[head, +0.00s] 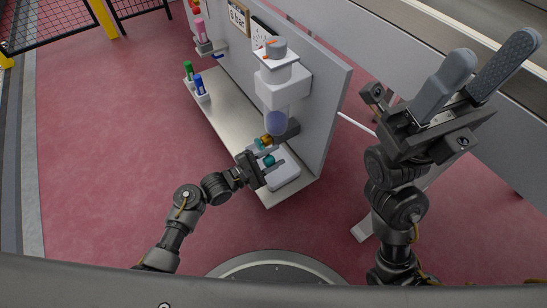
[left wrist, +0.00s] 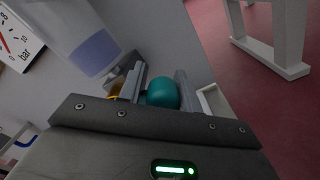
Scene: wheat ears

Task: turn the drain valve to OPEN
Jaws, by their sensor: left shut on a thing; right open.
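A teal knob (head: 269,160), which looks like the drain valve's handle, sits low at the panel's near end, below a white unit with a blue-tinted bowl (head: 276,123). My left gripper (head: 274,163) is shut on it, a finger on either side. In the left wrist view the teal knob (left wrist: 163,94) shows between the two fingers. A brass-coloured part (left wrist: 115,90) shows beside the left finger, partly hidden. No OPEN mark is legible, so the knob's setting cannot be told. My right gripper (head: 491,52) is open and empty, raised at the upper right, away from the panel.
The grey panel (head: 335,85) stands upright on a pale base plate (head: 228,118). Green (head: 189,70) and blue (head: 199,83) marker-like items stand on the plate. A sign reading 6 bar (head: 238,17) hangs above. The white tray (head: 284,172) lies below the knob. Red floor at left is clear.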

